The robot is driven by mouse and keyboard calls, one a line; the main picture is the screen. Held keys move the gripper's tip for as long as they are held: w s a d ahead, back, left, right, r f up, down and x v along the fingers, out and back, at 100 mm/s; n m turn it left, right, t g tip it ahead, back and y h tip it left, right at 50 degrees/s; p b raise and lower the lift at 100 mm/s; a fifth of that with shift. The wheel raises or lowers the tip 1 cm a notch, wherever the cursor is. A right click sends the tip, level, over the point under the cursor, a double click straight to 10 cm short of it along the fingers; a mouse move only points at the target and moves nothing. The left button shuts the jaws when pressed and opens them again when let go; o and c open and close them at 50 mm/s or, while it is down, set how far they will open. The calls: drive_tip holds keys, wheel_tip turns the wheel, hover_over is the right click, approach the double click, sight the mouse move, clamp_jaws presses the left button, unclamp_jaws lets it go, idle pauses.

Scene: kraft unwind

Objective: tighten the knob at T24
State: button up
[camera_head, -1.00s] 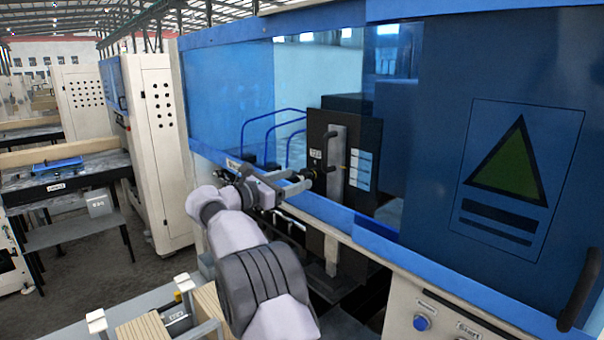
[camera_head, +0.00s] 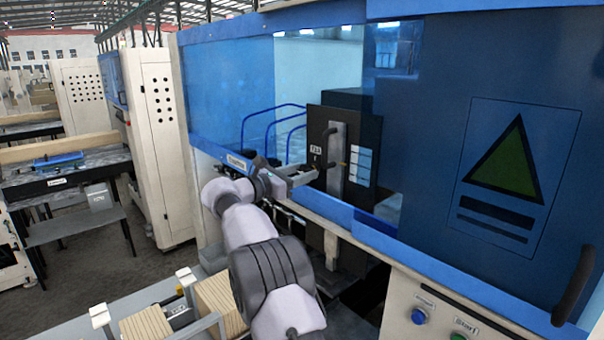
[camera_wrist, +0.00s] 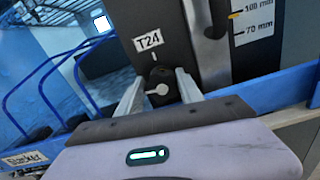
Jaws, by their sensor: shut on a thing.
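The T24 knob (camera_wrist: 160,76) is small, round and black with a pale pointer mark. It sits on the dark panel (camera_wrist: 195,45) just below the white T24 label (camera_wrist: 148,41), which also shows in the head view (camera_head: 316,149). In the wrist view the pointer lies roughly sideways, towards the left finger, and a short pale tick stands above the knob. My gripper (camera_wrist: 160,82) is shut on the knob, one pale finger on each side. In the head view my gripper (camera_head: 306,174) reaches through the machine's opening to the panel, and the knob is hard to make out.
A dark lever (camera_wrist: 210,18) and a millimetre scale (camera_wrist: 252,22) stand right of the knob. Blue bent rails (camera_head: 272,130) are to the left. A blue sill (camera_head: 345,212) runs beneath the arm. The blue door (camera_head: 480,130) with its dark handle is at the right.

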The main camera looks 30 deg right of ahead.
drive_tip(key=shift+f+m, duration=0.15)
drive_tip(key=shift+m, duration=0.15)
drive_tip(key=m+b, duration=0.1)
drive_tip(key=m, duration=0.2)
drive_tip(key=shift+s+f+b, duration=0.1)
drive_tip(key=shift+b, duration=0.2)
drive_tip(key=shift+d+m+b, duration=0.1)
drive_tip(key=shift+m+b, duration=0.6)
drive_tip(key=shift+m, duration=1.2)
drive_tip(key=o, duration=1.3)
drive_tip(key=shift+o, duration=0.2)
